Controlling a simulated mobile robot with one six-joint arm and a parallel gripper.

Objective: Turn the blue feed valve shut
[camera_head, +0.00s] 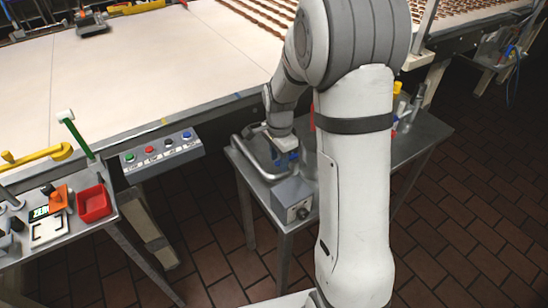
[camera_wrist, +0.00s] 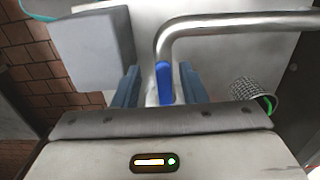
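The blue feed valve handle (camera_wrist: 164,83) shows in the wrist view at the end of a bent silver pipe (camera_wrist: 230,24). My gripper (camera_wrist: 160,78) is open, with one blue-grey finger on each side of the handle and a visible gap on both sides. The lower end of the handle is hidden behind my gripper's body. In the head view my gripper (camera_head: 285,158) points down over the small metal table, and blue parts there are too small to tell apart.
A grey box (camera_head: 291,198) stands at the front of the small metal table (camera_head: 240,160). A button panel (camera_head: 162,152) and conveyor (camera_head: 150,60) lie to the left. A red bin (camera_head: 94,204) sits on the left bench. In the wrist view a braided hose (camera_wrist: 254,95) is at right.

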